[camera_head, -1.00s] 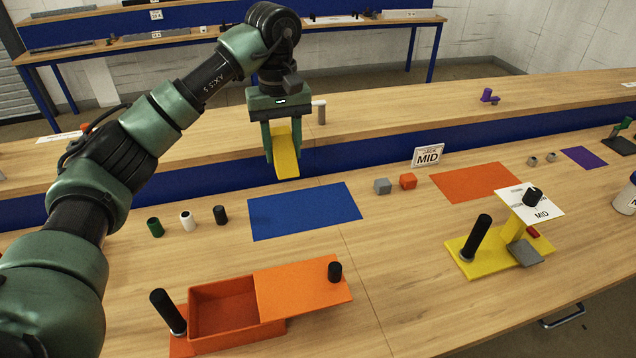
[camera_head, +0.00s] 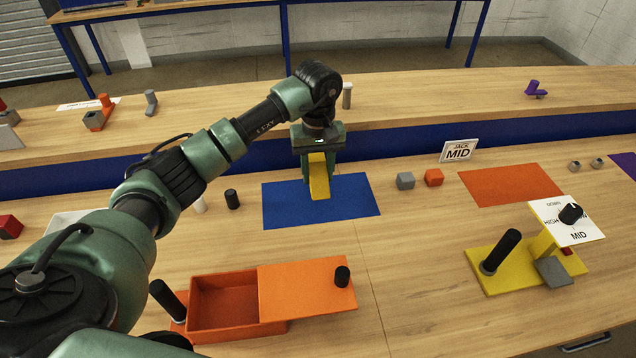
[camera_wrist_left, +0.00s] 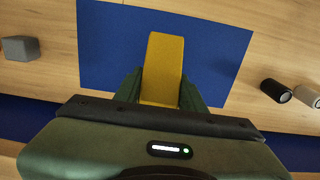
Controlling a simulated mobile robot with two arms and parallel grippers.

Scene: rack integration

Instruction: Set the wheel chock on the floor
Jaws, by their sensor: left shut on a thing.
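My left gripper (camera_head: 318,178) is shut on a yellow block (camera_head: 319,183), which I take to be the wheel chock. The block hangs tilted below the fingers, over the blue mat (camera_head: 350,205). I cannot tell whether its lower end touches the mat. In the left wrist view the yellow block (camera_wrist_left: 162,65) sits between both fingers (camera_wrist_left: 160,92), with the blue mat (camera_wrist_left: 105,45) behind it. My right gripper is not in view.
A raised shelf (camera_head: 420,108) runs behind.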

